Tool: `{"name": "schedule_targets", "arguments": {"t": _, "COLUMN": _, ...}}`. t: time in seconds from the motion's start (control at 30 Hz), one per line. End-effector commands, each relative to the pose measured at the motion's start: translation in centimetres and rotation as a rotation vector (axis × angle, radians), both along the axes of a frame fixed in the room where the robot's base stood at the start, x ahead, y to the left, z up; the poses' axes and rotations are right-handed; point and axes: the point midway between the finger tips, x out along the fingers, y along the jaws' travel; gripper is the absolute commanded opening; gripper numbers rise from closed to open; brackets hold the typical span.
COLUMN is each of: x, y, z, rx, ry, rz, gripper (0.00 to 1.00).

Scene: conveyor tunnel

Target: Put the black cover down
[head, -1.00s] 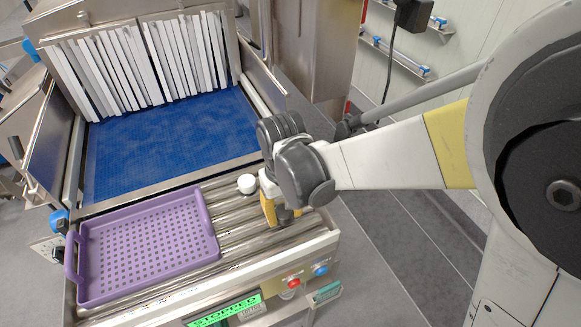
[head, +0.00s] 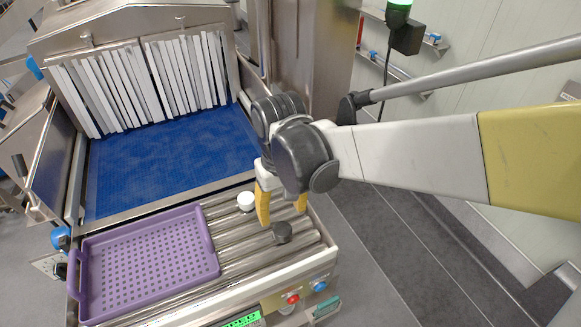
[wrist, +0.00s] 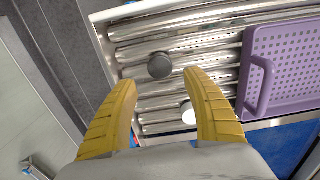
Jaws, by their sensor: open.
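The black cover (head: 282,232) is a small dark round piece lying on the metal rollers, to the right of the purple tray. It also shows in the wrist view (wrist: 160,66), on the rollers beyond my fingertips. My gripper (head: 282,212) is open, with its yellow fingers apart and nothing between them. It hangs above and behind the cover, clear of it. In the wrist view my gripper (wrist: 160,78) shows both fingers spread, with the cover apart from them.
A white round piece (head: 246,201) sits on the rollers left of my gripper. The purple perforated tray (head: 212,245) stands at the left of the rollers. The blue belt (head: 165,160) leads back to white strip curtains (head: 150,85). Bare rollers surround the cover.

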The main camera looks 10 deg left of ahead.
Motion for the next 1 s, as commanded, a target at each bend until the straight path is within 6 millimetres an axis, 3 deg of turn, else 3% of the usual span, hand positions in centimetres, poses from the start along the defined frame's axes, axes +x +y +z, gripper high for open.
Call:
{"name": "schedule_targets", "arguments": {"t": 0.03, "x": -0.1, "y": 0.0, "z": 1.2, "rx": 0.0, "ry": 0.0, "rz": 0.0, "gripper": 0.58}}
{"name": "schedule_targets", "arguments": {"t": 0.2, "x": 0.0, "y": 0.0, "z": 3.2, "rx": 0.0, "ry": 0.0, "rz": 0.0, "gripper": 0.58}}
{"name": "schedule_targets", "arguments": {"t": 0.37, "x": 0.0, "y": -0.1, "z": 3.8, "rx": 0.001, "ry": -0.001, "rz": -0.001, "gripper": 0.58}}
{"name": "schedule_targets", "arguments": {"t": 0.47, "x": 0.0, "y": -1.1, "z": 4.3, "rx": 0.01, "ry": -0.016, "rz": -0.02, "gripper": 0.58}}
{"name": "schedule_targets", "arguments": {"t": 0.57, "x": 0.2, "y": -4.2, "z": 5.6, "rx": 0.04, "ry": -0.066, "rz": -0.076, "gripper": 0.58}}
{"name": "schedule_targets", "arguments": {"t": 0.8, "x": -1.5, "y": -15.8, "z": 8.9, "rx": 0.133, "ry": -0.303, "rz": -0.302, "gripper": 0.58}}
{"name": "schedule_targets", "arguments": {"t": 1.0, "x": -4.1, "y": -22.7, "z": 9.3, "rx": 0.165, "ry": -0.496, "rz": -0.459, "gripper": 0.58}}
